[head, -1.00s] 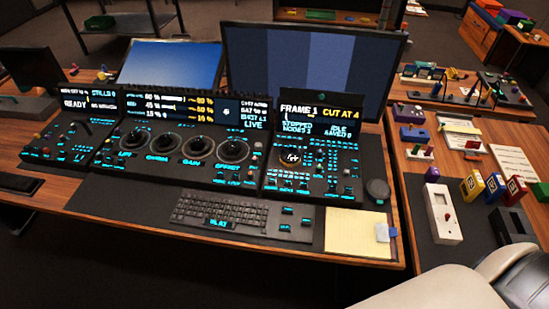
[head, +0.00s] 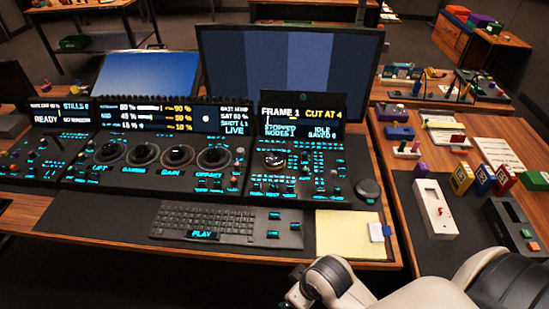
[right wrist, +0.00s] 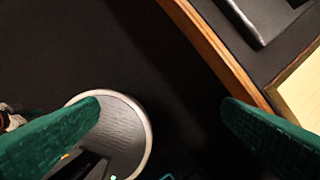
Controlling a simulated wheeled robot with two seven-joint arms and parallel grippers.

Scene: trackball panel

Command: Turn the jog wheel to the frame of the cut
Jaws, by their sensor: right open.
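The jog wheel (head: 274,160) is a small dark dial with a pale mark on the right-hand panel (head: 259,182) of the console. The panel's display (head: 302,121) reads FRAME 1, CUT AT 4, STOPPED and IDLE. In the right wrist view my right gripper (right wrist: 165,125) is open, with two green fingers wide apart and nothing between them. It is over the dark floor near the desk's wooden edge, well away from the wheel. In the head view my right arm is at the lower right, and the fingers are not clear there. My left gripper is not in view.
A keyboard (head: 205,222), a yellow notepad (head: 345,235) and a round dark knob (head: 367,190) lie in front of and beside the panel. Two monitors stand behind, one a large screen (head: 290,70). A side desk at right holds a white device (head: 434,208) and coloured boxes.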

